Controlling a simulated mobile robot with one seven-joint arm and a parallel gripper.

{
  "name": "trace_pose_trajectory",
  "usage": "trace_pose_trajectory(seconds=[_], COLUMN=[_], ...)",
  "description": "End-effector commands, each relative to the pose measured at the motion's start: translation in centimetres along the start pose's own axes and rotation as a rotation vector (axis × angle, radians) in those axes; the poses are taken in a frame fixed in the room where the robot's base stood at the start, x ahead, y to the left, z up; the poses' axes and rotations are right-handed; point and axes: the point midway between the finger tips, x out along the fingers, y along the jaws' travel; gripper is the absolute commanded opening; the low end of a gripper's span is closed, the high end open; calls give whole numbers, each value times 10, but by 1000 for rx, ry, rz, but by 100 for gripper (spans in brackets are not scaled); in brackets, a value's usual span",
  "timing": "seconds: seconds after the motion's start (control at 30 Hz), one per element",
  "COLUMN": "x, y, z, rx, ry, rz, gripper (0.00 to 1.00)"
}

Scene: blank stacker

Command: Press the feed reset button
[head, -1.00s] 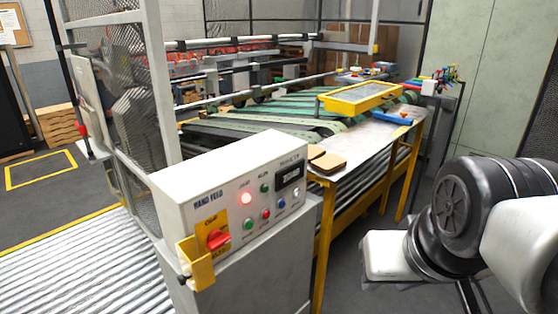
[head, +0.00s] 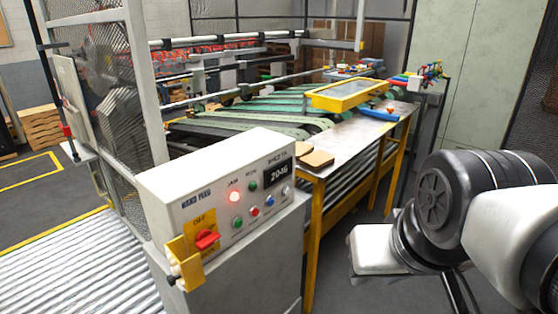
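The hand feed control box (head: 166,191) stands in the centre left of the head view, its sloped front facing me. A red lamp (head: 235,196) marked JAM is lit, and the green lamp (head: 253,185) beside it looks dark. Below are a green button (head: 238,223), a red button (head: 254,212), a blue button (head: 269,201) and a white button (head: 285,191). Their labels are too small to read, so I cannot tell which is feed reset. My arm shows at right, apart from the box; my gripper is not in view.
The counter display (head: 279,173) reads 2046. A metal table (head: 345,150) with yellow legs stands behind the box, with brown pads (head: 317,159) on it. A mesh guard and post (head: 146,100) stand at left, above rollers (head: 75,260). Open floor lies between table and arm.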

Motion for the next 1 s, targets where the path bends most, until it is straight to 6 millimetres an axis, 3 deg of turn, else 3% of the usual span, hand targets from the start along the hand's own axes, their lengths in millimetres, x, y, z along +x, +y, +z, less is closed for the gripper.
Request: trace_pose_trajectory(seconds=[0.03,0.17,1.0], x=[0,0,0], y=[0,0,0], z=[0,0,0], rx=[0,0,0], ry=[0,0,0], rz=[0,0,0], gripper=[23,1,0])
